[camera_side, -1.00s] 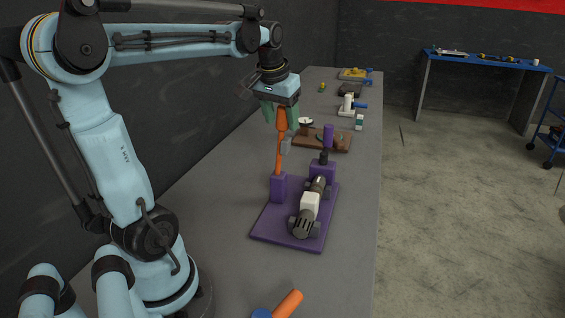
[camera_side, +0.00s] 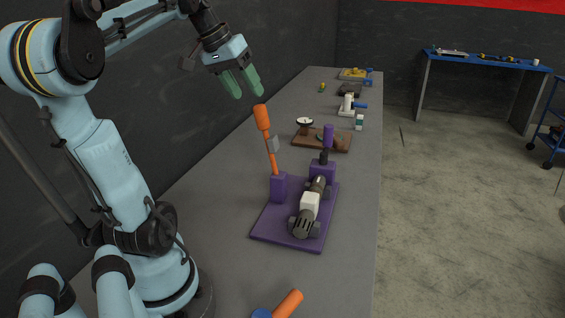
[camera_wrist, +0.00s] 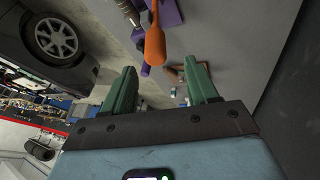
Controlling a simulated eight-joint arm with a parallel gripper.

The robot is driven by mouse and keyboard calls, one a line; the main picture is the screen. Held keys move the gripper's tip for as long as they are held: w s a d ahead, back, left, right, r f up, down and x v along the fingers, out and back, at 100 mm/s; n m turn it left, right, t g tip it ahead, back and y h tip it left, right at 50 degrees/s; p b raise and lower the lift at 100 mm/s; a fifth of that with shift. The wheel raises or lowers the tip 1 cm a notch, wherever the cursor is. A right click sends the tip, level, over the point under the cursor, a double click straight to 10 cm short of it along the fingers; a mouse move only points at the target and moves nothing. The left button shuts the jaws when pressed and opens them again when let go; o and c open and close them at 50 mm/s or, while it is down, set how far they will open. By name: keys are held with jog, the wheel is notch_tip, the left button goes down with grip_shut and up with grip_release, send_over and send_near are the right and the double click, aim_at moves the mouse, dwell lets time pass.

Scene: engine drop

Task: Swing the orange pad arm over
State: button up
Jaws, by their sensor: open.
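The orange pad arm (camera_side: 268,140) stands in a purple block on the purple base (camera_side: 265,226), tilted so its thick orange top leans left, toward the wall. A grey pad sits on its side. My gripper (camera_side: 246,88) has green fingers and is open and empty, above and left of the arm's top, apart from it. In the wrist view the gripper (camera_wrist: 160,92) is open, and the orange top (camera_wrist: 155,46) shows beyond and between the fingers. On the base, right of the pad arm, lies a grey and white engine-like part (camera_side: 308,206) beside a purple upright post (camera_side: 328,136).
A brown board (camera_side: 333,145) with small items lies behind the purple base. A white device (camera_side: 346,104) and other fixtures stand farther back. An orange handle (camera_side: 289,303) is at the front edge of view. The bench is clear left of the base.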

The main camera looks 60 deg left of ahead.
aim_at(257, 105)
jog(key=shift+w+v, duration=0.15)
jog(key=shift+v, duration=1)
jog(key=shift+w+v, duration=0.15)
jog(key=shift+v, duration=1.05)
jog(key=shift+r, duration=0.15)
jog(key=w+f+m+h, duration=0.1)
jog(key=f+m, duration=0.3)
jog(key=w+f+m+g, duration=0.1)
jog(key=w+f+m, duration=0.1)
jog(key=f+m, duration=0.2)
jog(key=w+d+f+m+h, duration=0.1)
jog(key=w+f+m, duration=0.1)
jog(key=f+m, duration=0.2)
jog(key=shift+w+f+g+h, duration=0.1)
jog(key=shift+w+g+h, duration=0.05)
jog(key=shift+g+h, duration=0.2)
grip_shut()
